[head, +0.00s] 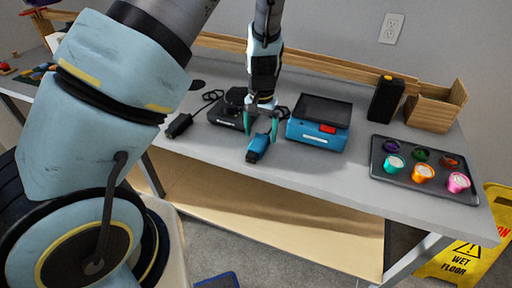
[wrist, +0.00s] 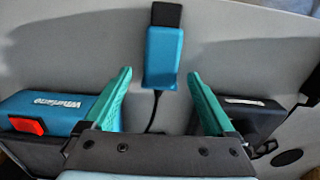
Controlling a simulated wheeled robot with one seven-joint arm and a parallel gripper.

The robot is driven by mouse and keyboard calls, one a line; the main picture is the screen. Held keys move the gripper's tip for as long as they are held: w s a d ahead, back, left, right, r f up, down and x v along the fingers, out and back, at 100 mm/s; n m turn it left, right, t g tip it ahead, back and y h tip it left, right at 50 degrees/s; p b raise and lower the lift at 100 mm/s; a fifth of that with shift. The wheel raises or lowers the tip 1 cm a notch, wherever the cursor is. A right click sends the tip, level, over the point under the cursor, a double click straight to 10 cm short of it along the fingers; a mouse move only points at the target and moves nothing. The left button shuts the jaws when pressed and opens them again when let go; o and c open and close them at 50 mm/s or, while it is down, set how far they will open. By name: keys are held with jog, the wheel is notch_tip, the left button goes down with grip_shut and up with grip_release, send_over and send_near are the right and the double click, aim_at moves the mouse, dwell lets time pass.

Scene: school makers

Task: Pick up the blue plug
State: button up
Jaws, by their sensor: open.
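The blue plug (head: 257,147) lies on the grey table near its front edge, with a dark end; in the wrist view the blue plug (wrist: 162,55) shows ahead of the fingers, with a thin black cord running back from it. My gripper (head: 261,124) has teal fingers and is directly over or just behind the plug. In the wrist view my gripper (wrist: 160,80) is open, with its fingertips on either side of the plug's near end and gaps to both sides. Nothing is between the fingers' bases except the cord. The exact height above the table cannot be told.
A blue scale-like box (head: 318,133) stands close to the right of my gripper, and a black device (head: 228,107) close to the left. A black plug (head: 180,125) lies further left. A dark tray (head: 385,173) of paint cups sits right. The table's front strip is clear.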

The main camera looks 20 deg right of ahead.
aim_at(260, 138)
jog(key=shift+f, duration=0.85)
grip_shut()
jog(key=shift+r, duration=0.1)
notch_tip(260, 138, up, 10)
jog(key=b, duration=0.1)
jog(key=shift+b, duration=0.35)
jog(key=c, duration=0.7)
grip_release()
grip_shut()
